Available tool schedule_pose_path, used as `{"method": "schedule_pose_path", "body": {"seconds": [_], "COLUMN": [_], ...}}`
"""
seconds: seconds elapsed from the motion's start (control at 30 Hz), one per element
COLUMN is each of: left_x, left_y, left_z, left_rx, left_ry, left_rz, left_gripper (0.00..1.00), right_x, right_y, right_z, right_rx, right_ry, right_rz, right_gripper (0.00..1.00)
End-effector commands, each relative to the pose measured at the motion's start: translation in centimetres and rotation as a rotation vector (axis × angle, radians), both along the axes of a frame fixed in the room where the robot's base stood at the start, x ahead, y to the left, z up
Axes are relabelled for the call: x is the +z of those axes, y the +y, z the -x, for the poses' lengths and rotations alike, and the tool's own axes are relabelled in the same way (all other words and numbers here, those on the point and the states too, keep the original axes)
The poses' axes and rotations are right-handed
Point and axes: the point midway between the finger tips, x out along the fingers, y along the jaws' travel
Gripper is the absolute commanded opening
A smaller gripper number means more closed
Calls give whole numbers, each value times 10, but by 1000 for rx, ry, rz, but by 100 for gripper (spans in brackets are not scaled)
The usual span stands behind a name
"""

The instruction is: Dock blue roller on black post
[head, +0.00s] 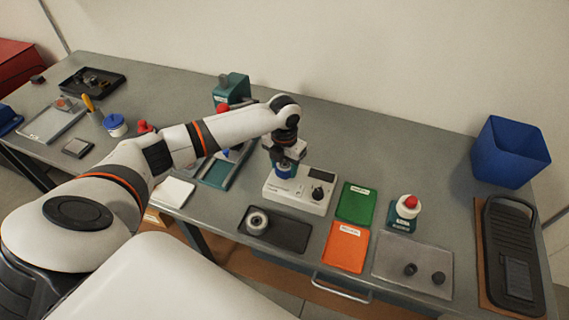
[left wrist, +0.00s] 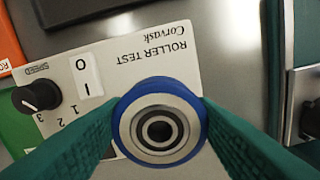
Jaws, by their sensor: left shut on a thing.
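The blue roller (head: 283,171), a blue ring with a metal bearing face, is between the fingers of my left gripper (head: 285,161). In the left wrist view the blue roller (left wrist: 160,120) is seen face-on, with the teal fingers of my left gripper (left wrist: 159,125) shut on both sides. It is over the left part of the white roller tester (head: 300,190), whose label and black knob show in the left wrist view (left wrist: 140,60). The black post cannot be made out; the roller's dark centre does not show whether a post is inside. My right gripper is not in view.
A black tray (head: 290,238) with a metal ring lies in front of the tester. Green (head: 356,196) and orange (head: 335,258) mats lie to its right. A teal device (head: 232,88) stands behind my left arm. A blue bin (head: 510,150) stands far right. Bench behind the tester is clear.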

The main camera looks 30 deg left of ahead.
Motion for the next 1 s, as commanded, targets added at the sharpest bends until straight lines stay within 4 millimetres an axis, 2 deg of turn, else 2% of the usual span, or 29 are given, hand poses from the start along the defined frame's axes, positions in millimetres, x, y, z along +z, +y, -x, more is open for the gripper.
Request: {"method": "schedule_pose_path", "body": {"seconds": [0.1,1.0], "left_x": [-5,-3], "left_y": [0,0], "left_z": [0,0], "left_rx": [0,0], "left_ry": [-1,-1], "left_rz": [0,0], "left_gripper": [27,27], "right_x": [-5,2], "right_y": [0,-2], "right_z": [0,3], "right_rx": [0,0], "right_ry": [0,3], "right_rz": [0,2], "right_gripper": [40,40]}}
